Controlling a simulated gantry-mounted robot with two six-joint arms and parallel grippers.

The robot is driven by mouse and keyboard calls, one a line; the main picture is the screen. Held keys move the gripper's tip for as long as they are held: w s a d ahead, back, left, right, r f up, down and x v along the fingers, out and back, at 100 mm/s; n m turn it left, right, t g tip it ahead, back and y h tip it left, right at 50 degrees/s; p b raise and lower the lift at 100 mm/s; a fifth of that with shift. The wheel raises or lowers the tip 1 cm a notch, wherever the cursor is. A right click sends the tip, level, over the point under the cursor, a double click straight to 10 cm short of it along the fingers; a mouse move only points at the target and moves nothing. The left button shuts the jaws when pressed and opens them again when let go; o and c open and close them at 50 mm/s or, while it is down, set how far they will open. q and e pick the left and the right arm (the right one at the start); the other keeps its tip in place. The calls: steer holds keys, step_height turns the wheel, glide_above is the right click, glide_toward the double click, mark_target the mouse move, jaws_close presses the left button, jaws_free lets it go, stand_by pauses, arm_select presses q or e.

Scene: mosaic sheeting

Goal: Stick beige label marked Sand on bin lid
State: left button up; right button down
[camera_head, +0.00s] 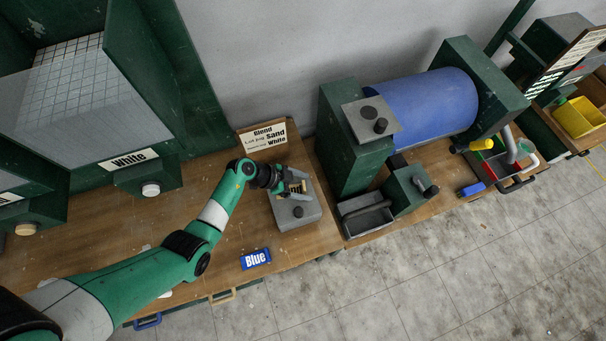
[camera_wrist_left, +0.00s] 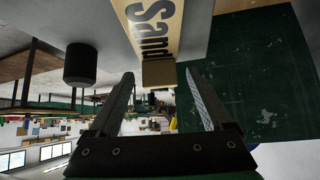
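The beige label marked Sand (camera_wrist_left: 160,28) lies against the grey bin lid (camera_wrist_left: 85,22) in the left wrist view, with a small beige tab (camera_wrist_left: 158,73) at its near end. In the head view the grey bin lid (camera_head: 305,214) has a dark knob (camera_head: 298,211), and the label is mostly hidden by my gripper. My left gripper (camera_head: 295,188) is over the back part of the lid. In the left wrist view its two fingers (camera_wrist_left: 162,82) stand apart, with the tab between or just beyond the tips and not pinched. My right gripper is not in view.
A blue label marked Blue (camera_head: 255,259) lies near the bench's front edge. A sign (camera_head: 262,137) stands behind the bin. A green machine with a blue drum (camera_head: 420,105) stands to the right, with a grey tray (camera_head: 366,217) at its front. Bare bench lies left of the bin.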

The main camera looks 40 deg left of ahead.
arm_select(q)
steer(key=p+v, duration=0.3)
steer(key=v, duration=0.4)
steer(key=shift+s+a+r+p, duration=0.1)
steer(key=shift+s+r+p, duration=0.1)
steer(key=shift+p, duration=0.1)
stand_by(0.5)
